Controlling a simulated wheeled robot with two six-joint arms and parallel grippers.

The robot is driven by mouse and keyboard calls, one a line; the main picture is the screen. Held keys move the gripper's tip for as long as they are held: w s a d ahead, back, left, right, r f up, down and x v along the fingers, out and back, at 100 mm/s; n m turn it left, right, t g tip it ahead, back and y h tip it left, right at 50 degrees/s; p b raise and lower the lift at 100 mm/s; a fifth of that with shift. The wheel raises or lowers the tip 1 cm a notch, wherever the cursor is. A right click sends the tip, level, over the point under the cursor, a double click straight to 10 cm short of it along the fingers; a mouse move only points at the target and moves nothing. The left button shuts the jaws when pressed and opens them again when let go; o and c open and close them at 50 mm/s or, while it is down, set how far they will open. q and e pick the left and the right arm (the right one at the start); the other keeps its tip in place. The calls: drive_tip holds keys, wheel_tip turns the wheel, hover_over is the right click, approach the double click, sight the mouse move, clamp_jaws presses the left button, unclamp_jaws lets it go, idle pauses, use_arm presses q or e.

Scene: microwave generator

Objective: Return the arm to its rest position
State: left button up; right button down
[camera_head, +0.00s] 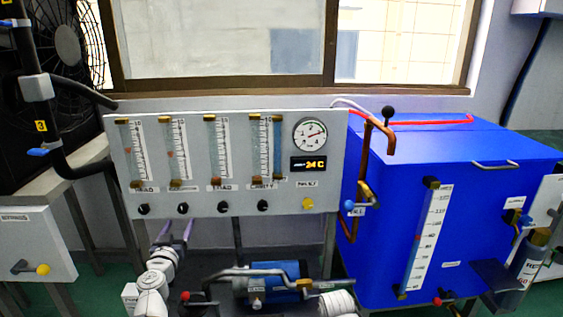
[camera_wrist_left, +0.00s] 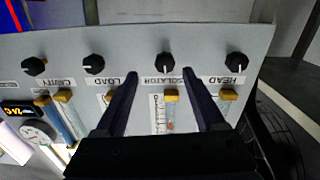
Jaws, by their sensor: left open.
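My left arm (camera_head: 154,285) reaches up from the bottom left of the head view. My left gripper (camera_head: 176,230) is open, its two fingers pointing at the flow-meter panel (camera_head: 290,190), just below the black knobs. In the left wrist view, which shows the panel upside down, the open gripper (camera_wrist_left: 160,74) has the isolator knob (camera_wrist_left: 165,62) in the gap between its fingertips. The fingers hold nothing, and the knob shows clear of both fingers. I cannot tell the exact depth gap to the panel. My right gripper is not in view; only a white arm part (camera_head: 338,303) shows.
A blue tank (camera_head: 400,230) with copper pipes (camera_head: 367,190) stands on the right. A blue pump (camera_head: 275,284) with pipework is below the panel. A black pipe (camera_head: 50,140), a fan (camera_head: 68,45) and a grey box (camera_head: 38,243) with a yellow-knobbed handle are on the left.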

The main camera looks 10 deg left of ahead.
use_arm(q)
drive_tip(key=d+f+m+g+h+p, duration=0.1)
drive_tip(key=d+f+m+g+h, duration=0.15)
drive_tip(key=d, duration=0.55)
drive_tip(key=d+f+m+g+h+p, duration=0.15)
drive_tip(key=d+h, duration=0.25)
drive_tip(key=d, duration=0.5)
drive_tip(key=d+f+m+g+h, duration=0.1)
drive_tip(key=d+m+h, duration=0.25)
drive_tip(key=d, duration=0.45)
drive_tip(key=s+d+f+m+g+p, duration=0.1)
drive_tip(key=s+d+f+g, duration=0.2)
drive_tip(key=d, duration=0.2)
drive_tip(key=s+d+f+g+p, duration=0.1)
drive_tip(key=s+d+f+g, duration=0.1)
drive_tip(key=d+f+g, duration=0.15)
drive_tip(key=s+d+f+n+g+y+p, duration=0.1)
drive_tip(key=s+f+g+y+p, duration=0.15)
drive_tip(key=s+g+y, duration=0.85)
drive_tip(key=s+r+t+h+p, duration=0.2)
drive_tip(key=r+p, duration=1.6)
drive_tip(key=s+r+t+h+p, duration=0.1)
drive_tip(key=s+r+t+p, duration=0.1)
drive_tip(key=r+p, duration=1.6)
drive_tip(key=shift+r+t+h+p, duration=0.35)
drive_tip(key=shift+r+h+p, duration=0.05)
drive_tip(key=shift+p, duration=0.3)
